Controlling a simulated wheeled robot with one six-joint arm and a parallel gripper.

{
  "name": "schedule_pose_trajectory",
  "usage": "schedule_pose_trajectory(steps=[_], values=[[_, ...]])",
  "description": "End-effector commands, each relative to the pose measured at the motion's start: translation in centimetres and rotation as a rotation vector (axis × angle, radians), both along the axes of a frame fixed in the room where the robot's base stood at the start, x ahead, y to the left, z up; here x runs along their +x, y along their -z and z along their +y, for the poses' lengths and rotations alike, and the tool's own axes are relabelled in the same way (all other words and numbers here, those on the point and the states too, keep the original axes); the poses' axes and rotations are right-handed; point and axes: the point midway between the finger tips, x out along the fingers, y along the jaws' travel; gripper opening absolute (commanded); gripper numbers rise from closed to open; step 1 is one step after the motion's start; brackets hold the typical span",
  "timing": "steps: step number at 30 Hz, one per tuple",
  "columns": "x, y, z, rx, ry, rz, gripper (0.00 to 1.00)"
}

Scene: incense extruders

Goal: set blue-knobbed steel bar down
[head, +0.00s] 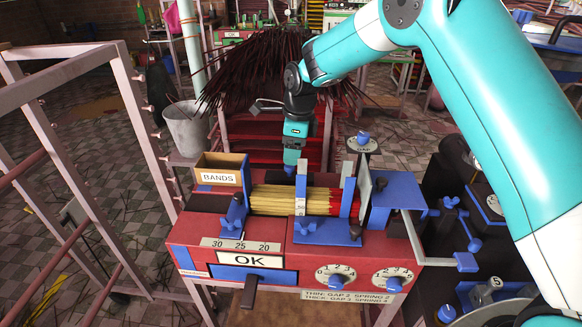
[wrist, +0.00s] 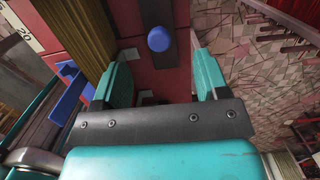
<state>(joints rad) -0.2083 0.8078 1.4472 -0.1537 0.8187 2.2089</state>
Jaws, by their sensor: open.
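A blue round knob (wrist: 160,39) on a dark grey bar (wrist: 165,14) shows in the wrist view, beyond and between my two teal fingers. My gripper (wrist: 162,62) is open, with clear space on both sides of the knob. In the head view my gripper (head: 292,165) points down just behind the bundle of yellow, red-ended sticks (head: 275,200). A small blue knob (head: 290,170) shows right at its tip; the bar under it is hidden there. I cannot tell whether the bar's underside rests fully on the red bench (head: 190,228).
A wooden box labelled BANDS (head: 221,170) stands left of the gripper. A rack of dark sticks (head: 250,75) is behind, a pink frame (head: 140,120) at left.

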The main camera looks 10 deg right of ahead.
Motion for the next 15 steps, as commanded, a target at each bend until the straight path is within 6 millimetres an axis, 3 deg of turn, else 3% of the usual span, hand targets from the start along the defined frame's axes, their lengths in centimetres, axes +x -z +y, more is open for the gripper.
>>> schedule_pose_trajectory(steps=[3, 10, 13, 15], values=[[-0.1, -2.3, -0.3, 0.000, 0.000, -0.002, 0.68], [-0.4, -4.8, -0.5, 0.000, -0.022, -0.002, 0.68], [-2.0, -6.6, -0.3, 0.009, -0.154, -0.022, 0.68], [-4.3, -8.3, 0.0, 0.017, -0.335, -0.049, 0.68]])
